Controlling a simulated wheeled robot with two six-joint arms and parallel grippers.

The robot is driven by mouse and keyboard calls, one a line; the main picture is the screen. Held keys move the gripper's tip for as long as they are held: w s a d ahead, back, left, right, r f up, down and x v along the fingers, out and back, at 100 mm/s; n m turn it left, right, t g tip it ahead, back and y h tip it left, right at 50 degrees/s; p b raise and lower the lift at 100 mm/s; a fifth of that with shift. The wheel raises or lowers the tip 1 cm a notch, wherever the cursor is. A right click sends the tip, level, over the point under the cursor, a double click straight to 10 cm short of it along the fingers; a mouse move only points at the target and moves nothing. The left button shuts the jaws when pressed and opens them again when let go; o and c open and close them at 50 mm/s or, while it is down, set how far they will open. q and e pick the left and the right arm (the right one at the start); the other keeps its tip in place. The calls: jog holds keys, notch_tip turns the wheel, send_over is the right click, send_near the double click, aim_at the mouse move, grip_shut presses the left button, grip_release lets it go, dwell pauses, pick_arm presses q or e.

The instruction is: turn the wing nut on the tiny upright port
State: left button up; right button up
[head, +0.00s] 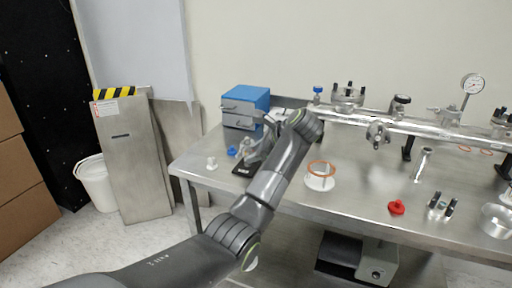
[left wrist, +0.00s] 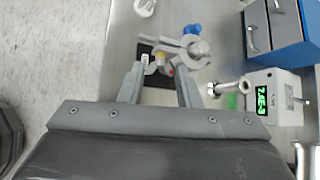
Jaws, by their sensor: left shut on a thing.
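The tiny upright port (left wrist: 198,48) shows in the left wrist view with a grey clamp (left wrist: 175,45) around it, above a black base plate (head: 243,170) on the bench. The clamp's wing nut (left wrist: 157,64) lies between my left gripper's fingertips, with small yellow and red spots beside it. My left gripper (left wrist: 160,72) is shut on the wing nut, its fingers either side of it. In the head view the left gripper (head: 255,158) is at the bench's left end, partly hidden by my arm. My right gripper is not in view.
A blue drawer box (head: 245,105) and a gauge with a green display (left wrist: 262,98) stand behind. A pipe manifold (head: 420,127) runs along the back.

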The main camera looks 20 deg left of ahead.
pick_arm(q)
jog(key=shift+w+r+m+g+p, duration=0.15)
jog(key=shift+m+g+p, duration=0.15)
jog(key=shift+g+p, duration=0.15)
jog(key=shift+g, duration=0.25)
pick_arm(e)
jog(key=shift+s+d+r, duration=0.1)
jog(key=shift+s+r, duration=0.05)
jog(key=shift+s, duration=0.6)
pick_arm(q)
jog(key=shift+w+m+g+p, duration=0.1)
jog(key=shift+m+g+p, duration=0.3)
jog(key=shift+g+p, duration=0.15)
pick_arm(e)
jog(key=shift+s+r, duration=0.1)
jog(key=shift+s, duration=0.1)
pick_arm(q)
jog(key=o, duration=1)
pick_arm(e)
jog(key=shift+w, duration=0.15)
